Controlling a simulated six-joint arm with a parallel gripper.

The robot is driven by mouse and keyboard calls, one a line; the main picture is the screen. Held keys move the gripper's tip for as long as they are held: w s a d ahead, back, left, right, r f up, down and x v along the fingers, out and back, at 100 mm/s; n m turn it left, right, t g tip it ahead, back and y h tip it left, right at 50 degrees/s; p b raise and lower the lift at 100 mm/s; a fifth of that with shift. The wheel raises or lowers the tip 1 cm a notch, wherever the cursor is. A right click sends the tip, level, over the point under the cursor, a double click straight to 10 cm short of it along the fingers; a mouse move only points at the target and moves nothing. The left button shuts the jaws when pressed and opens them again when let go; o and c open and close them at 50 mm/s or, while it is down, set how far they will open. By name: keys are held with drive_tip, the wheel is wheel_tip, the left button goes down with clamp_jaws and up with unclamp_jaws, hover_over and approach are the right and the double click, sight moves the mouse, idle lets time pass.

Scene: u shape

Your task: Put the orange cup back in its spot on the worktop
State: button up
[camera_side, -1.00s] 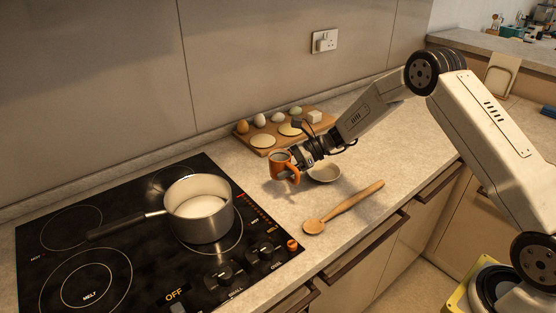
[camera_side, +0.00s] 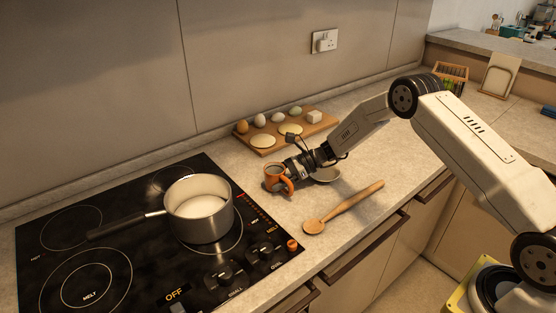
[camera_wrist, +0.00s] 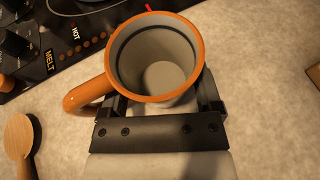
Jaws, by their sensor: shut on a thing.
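The orange cup (camera_side: 274,179) is upright between the hob and the wooden board in the side view. My gripper (camera_side: 290,171) is shut on it from the right. In the wrist view the cup (camera_wrist: 157,55) is seen from above, grey inside and empty, with its handle at the left. The gripper's fingers (camera_wrist: 163,105) lie on either side of the cup's body. The cup is low over the worktop (camera_side: 262,212); I cannot tell whether its base touches it.
The black hob (camera_side: 130,270) with a pan (camera_side: 200,222) of white liquid is at the left.

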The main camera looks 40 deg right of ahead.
drive_tip(key=shift+f, duration=0.15)
drive_tip(key=o, duration=1.2)
drive_tip(key=shift+c, duration=0.2)
drive_tip(key=v, duration=1.2)
drive_tip(key=shift+s+d, duration=0.1)
drive_tip(key=v, duration=0.7)
drive_tip(key=shift+d+r, duration=0.2)
drive_tip(key=shift+d, duration=0.05)
drive_tip(key=shift+s, duration=0.15)
